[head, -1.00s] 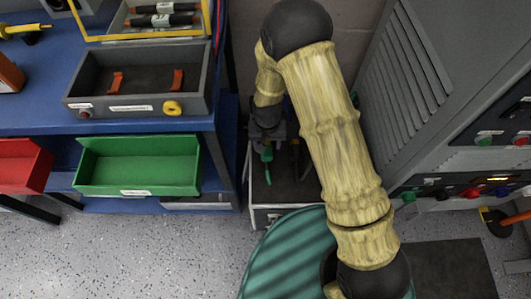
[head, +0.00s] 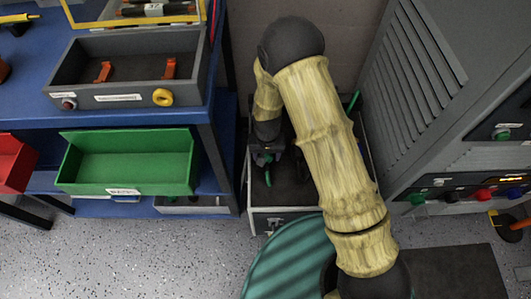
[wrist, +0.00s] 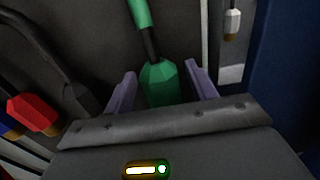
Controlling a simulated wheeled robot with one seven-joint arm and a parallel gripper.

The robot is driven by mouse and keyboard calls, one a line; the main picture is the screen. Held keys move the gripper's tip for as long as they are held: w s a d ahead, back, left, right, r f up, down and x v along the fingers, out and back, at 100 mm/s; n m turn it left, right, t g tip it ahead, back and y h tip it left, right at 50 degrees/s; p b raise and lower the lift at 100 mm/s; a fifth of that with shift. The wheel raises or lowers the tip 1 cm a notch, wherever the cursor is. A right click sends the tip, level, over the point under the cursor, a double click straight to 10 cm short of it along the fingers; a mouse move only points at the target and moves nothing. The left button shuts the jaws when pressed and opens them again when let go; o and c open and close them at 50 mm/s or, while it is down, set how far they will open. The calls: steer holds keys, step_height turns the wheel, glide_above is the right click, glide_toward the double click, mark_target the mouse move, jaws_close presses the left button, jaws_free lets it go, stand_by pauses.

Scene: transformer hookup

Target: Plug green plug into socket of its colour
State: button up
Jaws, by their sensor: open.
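The green plug (wrist: 162,82) shows in the wrist view with its dark cable and green sleeve running up from it. My gripper (wrist: 160,88) is open, with one pale purple finger on each side of the plug; whether either finger touches it I cannot tell. In the head view my gripper (head: 266,157) is over the dark-topped box beside the blue bench, with a bit of green at it. The green socket (head: 417,198) is on the lower panel of the grey cabinet at the right. My arm hides part of the box top.
A red plug (wrist: 35,113), a blue plug (wrist: 8,130) and a white plug (wrist: 232,22) hang nearby. The cabinet panel also has a red socket (head: 484,193) and a blue socket (head: 512,192). A green bin (head: 127,162) sits under the bench at left.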

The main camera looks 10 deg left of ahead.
steer(key=c, duration=0.8)
steer(key=shift+r+p, duration=2.6)
steer(key=shift+r, duration=0.5)
steer(key=shift+c, duration=0.2)
steer(key=shift+m, duration=0.6)
steer(key=w+d+r, duration=0.1)
steer(key=w+d, duration=0.1)
steer(key=d, duration=0.1)
steer(key=w+d+r, duration=0.1)
steer(key=w+d, duration=0.1)
steer(key=d, duration=0.1)
steer(key=w+d+r, duration=0.1)
steer(key=w+d, duration=0.1)
steer(key=d, duration=0.2)
steer(key=shift+w+r, duration=0.15)
steer(key=shift+r, duration=0.25)
steer(key=w+d+r, duration=0.1)
steer(key=d+r, duration=0.1)
steer(key=d, duration=0.5)
steer(key=w+d+r+m, duration=0.1)
steer(key=w+d+r, duration=0.1)
steer(key=d, duration=0.6)
steer(key=shift+d+r, duration=0.25)
steer(key=shift+r, duration=0.3)
steer(key=shift+a, duration=0.15)
